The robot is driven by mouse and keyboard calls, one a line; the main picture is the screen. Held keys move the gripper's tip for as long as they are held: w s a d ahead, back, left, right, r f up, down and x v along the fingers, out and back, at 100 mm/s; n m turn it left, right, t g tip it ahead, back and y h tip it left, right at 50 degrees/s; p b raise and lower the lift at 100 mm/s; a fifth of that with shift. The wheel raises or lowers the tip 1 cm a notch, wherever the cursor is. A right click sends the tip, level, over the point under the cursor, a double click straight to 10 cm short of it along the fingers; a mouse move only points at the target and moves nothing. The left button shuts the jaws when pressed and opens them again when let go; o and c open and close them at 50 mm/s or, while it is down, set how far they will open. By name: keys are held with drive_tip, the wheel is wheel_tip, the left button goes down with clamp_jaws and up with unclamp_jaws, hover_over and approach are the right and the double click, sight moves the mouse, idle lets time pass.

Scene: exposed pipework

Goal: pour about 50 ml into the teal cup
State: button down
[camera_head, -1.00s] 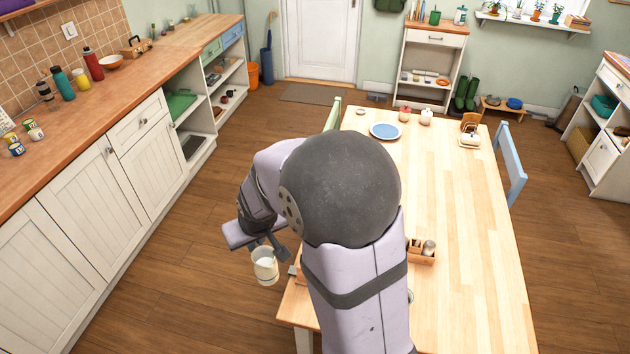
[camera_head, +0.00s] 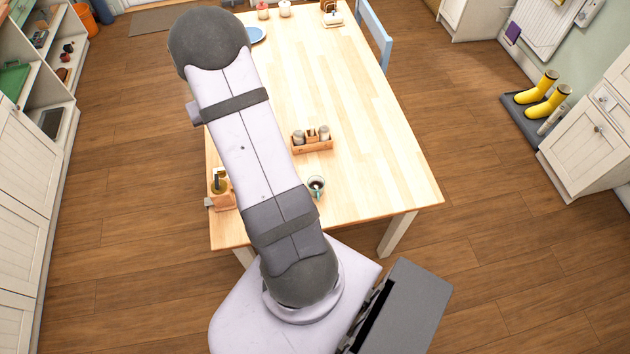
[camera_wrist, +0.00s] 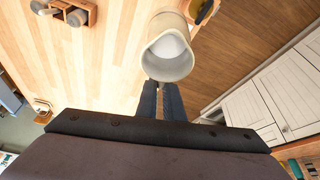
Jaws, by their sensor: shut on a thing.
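In the wrist view my gripper (camera_wrist: 160,98) is shut on a cream jug (camera_wrist: 171,62). Its open mouth faces the camera and something white shows inside. A floor and table edge lie beyond it. In the head view my arm hides the gripper and the jug. A small teal cup (camera_head: 317,186) with a dark inside stands on the table, just right of my arm and near the table's front edge. I cannot see the cup in the wrist view.
A wooden caddy with shakers (camera_head: 312,143) stands behind the cup; a wooden box with bottles (camera_head: 222,190) sits at the table's left edge. A blue plate (camera_head: 257,34) and small jars are at the far end. The table's (camera_head: 375,150) right half is clear.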

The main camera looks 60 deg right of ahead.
drive_tip(key=s+d+f+m, duration=0.2)
drive_tip(key=s+d, duration=0.3)
drive_tip(key=d, duration=0.3)
drive_tip(key=s+d+f+m+g+h+p, duration=0.1)
drive_tip(key=s+d+f+m, duration=0.1)
drive_tip(key=s+d+f, duration=0.3)
drive_tip(key=s+d+f+m+p, duration=0.1)
drive_tip(key=s+d, duration=0.5)
drive_tip(key=d, duration=0.6)
wheel_tip(320, 180, down, 2)
drive_tip(key=shift+d+f+m+g+h, duration=0.2)
drive_tip(key=shift+d+m+g+h, duration=0.1)
drive_tip(key=shift+d+m+h, duration=0.15)
drive_tip(key=shift+s+a, duration=0.1)
